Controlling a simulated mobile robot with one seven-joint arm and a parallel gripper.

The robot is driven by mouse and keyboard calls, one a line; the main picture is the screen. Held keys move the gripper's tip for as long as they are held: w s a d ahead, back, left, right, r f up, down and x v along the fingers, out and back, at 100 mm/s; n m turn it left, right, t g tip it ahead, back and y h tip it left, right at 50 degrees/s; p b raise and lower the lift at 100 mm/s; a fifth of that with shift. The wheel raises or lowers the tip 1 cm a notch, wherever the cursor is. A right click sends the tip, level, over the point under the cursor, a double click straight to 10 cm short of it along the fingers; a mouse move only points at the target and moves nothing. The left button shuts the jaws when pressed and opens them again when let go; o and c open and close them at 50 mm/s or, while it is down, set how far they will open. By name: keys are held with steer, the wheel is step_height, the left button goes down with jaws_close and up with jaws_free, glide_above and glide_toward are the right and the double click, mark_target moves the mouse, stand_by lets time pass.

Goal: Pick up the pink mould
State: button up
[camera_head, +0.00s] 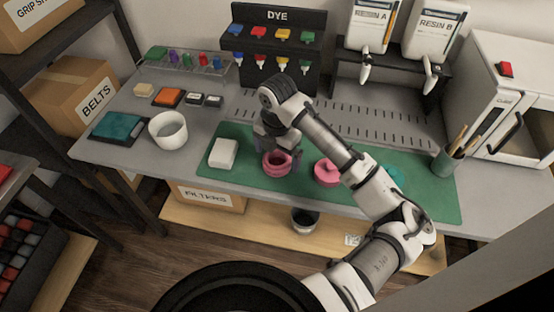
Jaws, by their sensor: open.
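A pink ring-shaped piece (277,165) with an open middle sits on the green mat (240,135). A second pink piece (326,174), round with a raised knob on top, sits on the mat to its right. I cannot tell for sure which of the two is the pink mould. My gripper (279,152) points down at the ring-shaped piece, with its fingers apart on either side of it. Whether the fingers touch it is not clear. The arm hides part of the mat behind and to the right.
A white block (223,153) lies just left of the ring-shaped piece, with a white cup (168,130) further left. A dye rack (275,45) and resin dispensers (435,30) stand at the back.

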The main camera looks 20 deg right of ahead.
steer(key=shift+f, duration=1.1)
steer(key=c, duration=1.1)
steer(key=shift+r, duration=0.1)
